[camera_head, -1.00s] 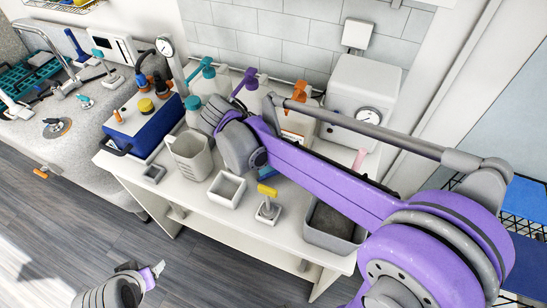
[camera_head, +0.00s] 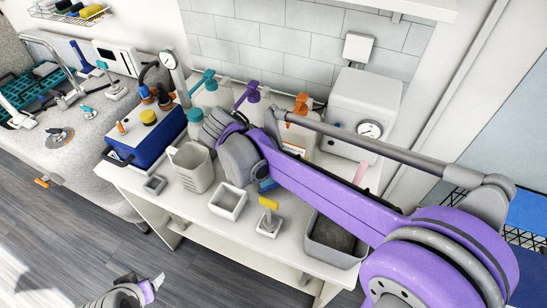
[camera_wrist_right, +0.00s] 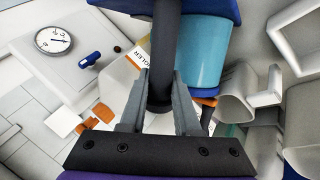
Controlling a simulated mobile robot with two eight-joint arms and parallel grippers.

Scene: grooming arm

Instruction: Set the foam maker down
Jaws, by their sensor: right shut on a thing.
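My right gripper (camera_wrist_right: 165,95) is shut on the dark upright handle of the foam maker (camera_wrist_right: 203,52). In the right wrist view the foam maker has a clear teal cylinder with dark blue parts above and below. In the head view only a small blue part of it (camera_head: 267,185) shows below my purple right arm, above the back half of the white bench (camera_head: 185,205). The arm hides the rest, and I cannot tell whether its base touches the bench. My left gripper (camera_head: 154,286) is at the bottom left over the floor, its jaw state unclear.
A grey pitcher (camera_head: 191,168), a white square tray (camera_head: 228,202), a yellow-handled tool on a white base (camera_head: 268,220) and a grey bin (camera_head: 328,240) stand along the front of the bench. Pump bottles (camera_head: 213,92) and a white box with a dial (camera_head: 362,105) stand behind.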

